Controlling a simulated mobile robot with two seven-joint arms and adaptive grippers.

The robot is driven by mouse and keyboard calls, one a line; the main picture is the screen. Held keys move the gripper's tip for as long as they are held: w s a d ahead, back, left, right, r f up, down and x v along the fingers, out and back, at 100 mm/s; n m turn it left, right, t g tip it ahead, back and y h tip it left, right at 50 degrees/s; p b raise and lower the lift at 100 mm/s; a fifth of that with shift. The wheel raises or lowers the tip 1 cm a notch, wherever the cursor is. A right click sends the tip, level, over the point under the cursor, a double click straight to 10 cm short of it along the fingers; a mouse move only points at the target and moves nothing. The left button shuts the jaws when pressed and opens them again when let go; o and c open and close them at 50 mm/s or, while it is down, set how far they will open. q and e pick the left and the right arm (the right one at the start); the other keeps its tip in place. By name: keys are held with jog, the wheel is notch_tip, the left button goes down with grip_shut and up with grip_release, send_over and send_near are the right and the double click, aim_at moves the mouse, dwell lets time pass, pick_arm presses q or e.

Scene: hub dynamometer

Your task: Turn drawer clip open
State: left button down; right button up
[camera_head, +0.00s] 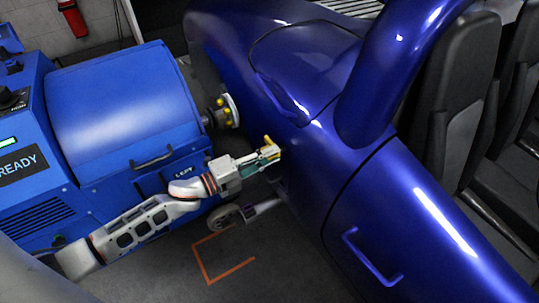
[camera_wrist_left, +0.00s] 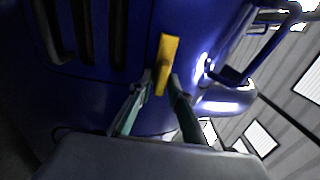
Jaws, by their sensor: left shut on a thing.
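A small yellow clip (camera_head: 268,141) sits by the side of the dark blue car body, at the tips of my left gripper (camera_head: 273,153). In the left wrist view the yellow clip (camera_wrist_left: 168,60) is a narrow bar standing out beyond my left gripper's fingertips (camera_wrist_left: 162,84). The fingers are shut on its near end, with the blue body panel behind it. The fingers hide part of the clip, and how it is fixed cannot be told. My right gripper is in neither view.
The blue car (camera_head: 290,60) fills the middle and right. A blue machine (camera_head: 125,100) marked READY and LEFT stands at left, with a dark handle (camera_head: 152,159) and a hub with yellow nuts (camera_head: 229,110). A small wheel (camera_head: 225,218) and orange floor marks (camera_head: 207,264) lie below my arm.

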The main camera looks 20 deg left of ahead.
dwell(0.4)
pick_arm(q)
jog(key=c, duration=2.1)
grip_release()
jog(key=shift+c, duration=0.2)
jog(key=shift+s, duration=0.1)
jog(key=v, duration=1.2)
